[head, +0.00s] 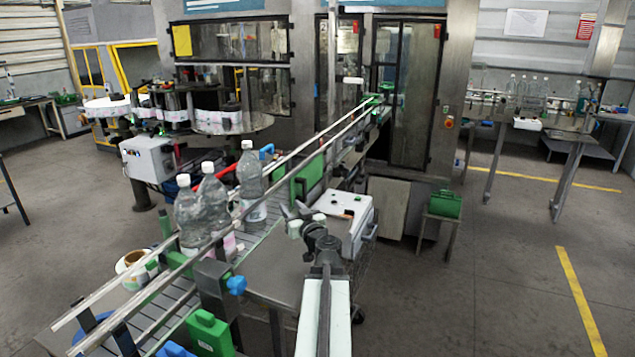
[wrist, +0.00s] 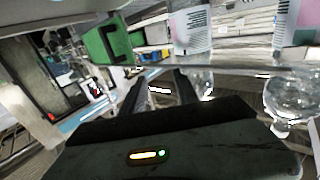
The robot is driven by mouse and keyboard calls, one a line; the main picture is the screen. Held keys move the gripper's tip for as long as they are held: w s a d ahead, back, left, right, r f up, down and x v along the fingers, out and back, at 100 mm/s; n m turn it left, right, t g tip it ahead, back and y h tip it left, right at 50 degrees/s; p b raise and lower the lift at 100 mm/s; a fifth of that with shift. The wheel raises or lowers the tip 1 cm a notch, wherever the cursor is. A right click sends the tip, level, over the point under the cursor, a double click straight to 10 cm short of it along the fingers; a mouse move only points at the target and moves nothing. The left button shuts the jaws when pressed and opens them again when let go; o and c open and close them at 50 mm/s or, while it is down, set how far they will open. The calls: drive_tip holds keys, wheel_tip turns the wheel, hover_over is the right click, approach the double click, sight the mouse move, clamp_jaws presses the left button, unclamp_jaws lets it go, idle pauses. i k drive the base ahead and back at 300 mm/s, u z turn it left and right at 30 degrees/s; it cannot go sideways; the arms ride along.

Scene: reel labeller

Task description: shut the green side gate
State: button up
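The green side gate (head: 307,177) appears to be the flat green panel at the conveyor's near side rail, beyond my gripper in the head view. It also shows in the wrist view (wrist: 106,43), at upper left, with a dark slot in its face. I cannot tell how far it stands open. My gripper (head: 298,212) is above the steel side table, short of the panel and apart from it. In the wrist view its two dark fingers (wrist: 161,80) are spread with nothing between them, and the panel lies ahead and left of them.
Clear bottles (head: 210,198) stand on the conveyor (head: 180,300) left of my gripper, behind metal guide rails (head: 300,150). A white control box (head: 345,222) sits right of my gripper. A green crate (head: 445,204) rests on a stand farther right.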

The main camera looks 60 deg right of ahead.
sight(300, 183)
drive_tip(key=z, duration=1.95)
